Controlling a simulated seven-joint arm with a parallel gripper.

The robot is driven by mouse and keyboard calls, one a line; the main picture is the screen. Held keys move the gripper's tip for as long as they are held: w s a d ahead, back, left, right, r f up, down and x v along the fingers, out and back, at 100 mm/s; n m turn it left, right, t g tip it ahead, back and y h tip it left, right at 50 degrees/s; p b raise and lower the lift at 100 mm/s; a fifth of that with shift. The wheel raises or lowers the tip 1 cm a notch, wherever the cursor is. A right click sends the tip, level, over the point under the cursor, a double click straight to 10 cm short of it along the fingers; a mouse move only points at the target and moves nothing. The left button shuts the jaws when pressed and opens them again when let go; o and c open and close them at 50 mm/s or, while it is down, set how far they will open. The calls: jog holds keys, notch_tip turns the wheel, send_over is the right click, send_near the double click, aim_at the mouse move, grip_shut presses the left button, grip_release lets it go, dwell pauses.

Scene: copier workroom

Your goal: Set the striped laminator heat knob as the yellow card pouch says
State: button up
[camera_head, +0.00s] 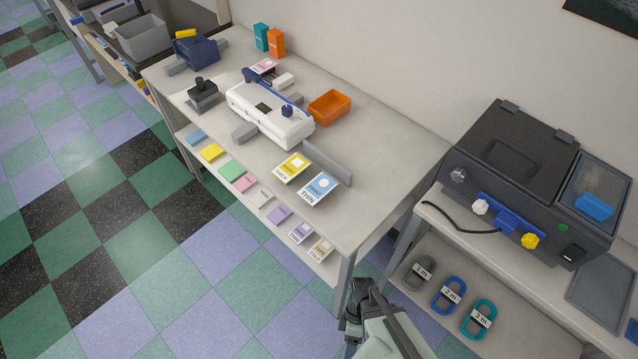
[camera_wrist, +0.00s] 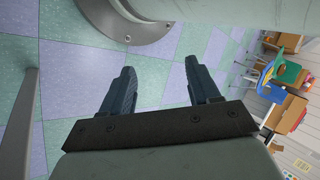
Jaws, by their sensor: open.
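The yellow card pouch (camera_head: 293,167) lies on the table beside a blue pouch (camera_head: 320,187) marked THIN; the yellow one's label is small and seems to end in "ICK". A white machine (camera_head: 270,113) with a blue bar and a small blue knob (camera_head: 287,111) stands behind them. I cannot make out stripes on any knob, nor settings. My gripper (camera_wrist: 160,80) is open and empty, over the floor in the wrist view, touching nothing.
An orange tray (camera_head: 329,107) and a grey upright plate (camera_head: 328,163) stand near the pouches. Several coloured cards line the lower shelf. A black cable (camera_head: 455,222) lies on the right bench, above several coiled loops (camera_head: 449,295). The table's front right is clear.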

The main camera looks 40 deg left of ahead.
jog(key=s+a+r+n+y, duration=0.2)
jog(key=a+r, duration=0.2)
jog(key=a, duration=0.9)
jog(key=s+a+r+n+y, duration=0.15)
jog(key=a+r, duration=0.35)
jog(key=a, duration=0.8)
jog(key=s+a+r+n+y, duration=0.1)
jog(key=s+a+r+n, duration=0.25)
jog(key=a, duration=0.95)
jog(key=s+a+r+n+g+y, duration=0.1)
jog(key=s+a+r, duration=0.3)
jog(key=a+r, duration=0.5)
jog(key=s+a+r+n+y, duration=0.1)
jog(key=s+a+r+y, duration=0.15)
jog(key=a+r, duration=0.65)
jog(key=s+a+r+n+g+y, duration=0.1)
jog(key=s+a+r, duration=0.4)
jog(key=r, duration=0.7)
notch_tip(320, 180, up, 13)
jog(key=m+t+h, duration=0.2)
jog(key=t+h, duration=0.3)
jog(key=t, duration=0.4)
send_over(286, 108)
notch_tip(286, 108, down, 13)
jog(key=shift+r, duration=0.2)
